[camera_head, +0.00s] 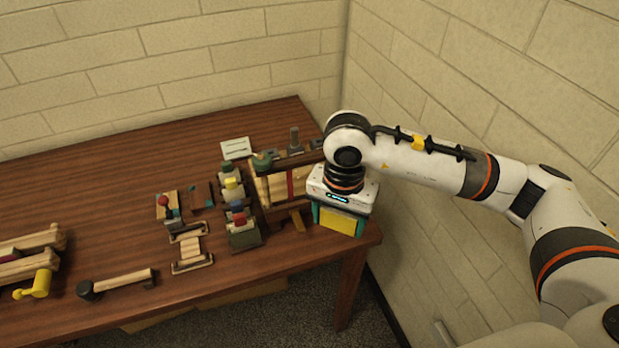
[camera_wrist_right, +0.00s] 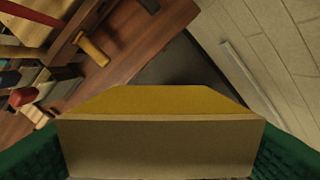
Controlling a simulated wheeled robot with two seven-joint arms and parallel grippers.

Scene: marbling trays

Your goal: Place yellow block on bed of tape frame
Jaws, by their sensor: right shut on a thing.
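My right gripper (camera_head: 338,225) hangs over the table's right end, its teal fingers shut on a yellow block (camera_head: 335,219). In the right wrist view the block (camera_wrist_right: 160,145) spans the gap between the green fingers, its yellow upper face lit and its near face tan. I cannot tell for sure which thing is the tape frame. A wooden stand with a red band (camera_head: 276,187) is just left of the gripper. A small pale frame with dark end bars (camera_head: 190,248) lies further left, near the front edge. My left gripper is not in view.
The brown table (camera_head: 110,190) is bare across its left middle. A row of blocks with coloured tops (camera_head: 232,184) stands left of the wooden stand. A wooden bar with a dark knob (camera_head: 120,282) lies at the front left. A brick wall (camera_head: 470,110) rises close on the right.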

